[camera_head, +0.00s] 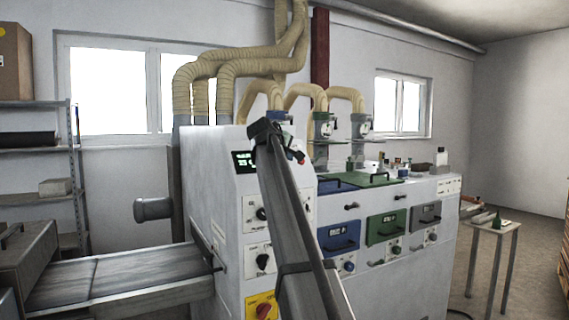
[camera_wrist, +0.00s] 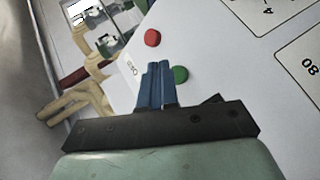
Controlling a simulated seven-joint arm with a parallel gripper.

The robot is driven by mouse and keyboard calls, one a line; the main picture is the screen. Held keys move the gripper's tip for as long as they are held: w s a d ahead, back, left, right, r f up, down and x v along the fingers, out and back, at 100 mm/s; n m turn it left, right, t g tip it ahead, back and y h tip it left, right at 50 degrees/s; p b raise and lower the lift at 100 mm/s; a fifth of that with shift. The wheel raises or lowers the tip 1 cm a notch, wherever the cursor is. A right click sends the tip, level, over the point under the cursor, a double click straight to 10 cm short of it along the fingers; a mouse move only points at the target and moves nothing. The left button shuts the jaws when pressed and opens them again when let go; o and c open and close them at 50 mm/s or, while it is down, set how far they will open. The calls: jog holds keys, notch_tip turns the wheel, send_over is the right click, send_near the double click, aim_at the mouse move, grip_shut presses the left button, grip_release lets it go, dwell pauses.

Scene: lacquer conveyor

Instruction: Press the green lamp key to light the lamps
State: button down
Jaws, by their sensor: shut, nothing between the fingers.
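The green lamp key (camera_wrist: 180,74) is a round green button on the white machine panel in the wrist view. It lies just right of my gripper's fingertips (camera_wrist: 157,66). The blue fingers are closed together and hold nothing. They partly overlap the panel near the key, and I cannot tell whether they touch it. A red round button (camera_wrist: 152,38) sits beyond the fingertips. In the head view my arm covers the key, and the fingers cannot be made out.
The white machine (camera_head: 208,165) carries a dark display (camera_head: 244,161) and black knobs left of my arm. A red-on-yellow switch (camera_head: 262,309) is low down. A conveyor (camera_head: 120,275) leads in from the left. Green (camera_head: 386,226) and blue (camera_head: 338,237) drawers are to the right.

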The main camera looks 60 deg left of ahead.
jog(key=shift+d+r, duration=0.75)
jog(key=shift+d, duration=0.2)
jog(key=shift+d+r, duration=0.7)
jog(key=shift+d, duration=0.25)
